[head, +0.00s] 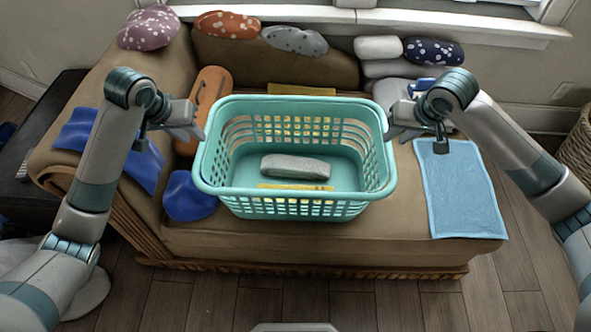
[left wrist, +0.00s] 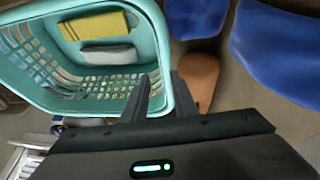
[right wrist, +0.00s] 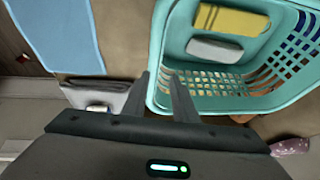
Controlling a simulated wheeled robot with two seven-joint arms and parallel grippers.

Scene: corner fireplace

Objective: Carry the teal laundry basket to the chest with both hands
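The teal laundry basket (head: 290,207) is upright over the sofa seat, in the middle of the head view. A grey rounded item (head: 295,167) and a yellow item (head: 296,187) lie inside it. My left gripper (head: 202,133) is at the basket's left rim, and my right gripper (head: 388,133) is at its right rim. In the left wrist view the fingers (left wrist: 162,92) straddle the basket rim and look closed on it. The right wrist view shows the same for the right fingers (right wrist: 161,92). I cannot tell whether the basket bottom touches the seat. No chest is clearly identifiable.
The brown sofa (head: 300,245) carries several cushions, blue cloths (head: 140,165), an orange item (head: 211,98) and a light-blue towel (head: 460,190). A dark low piece of furniture (head: 45,125) stands at left. A wicker basket (head: 578,145) is at right. Wooden floor shows in front.

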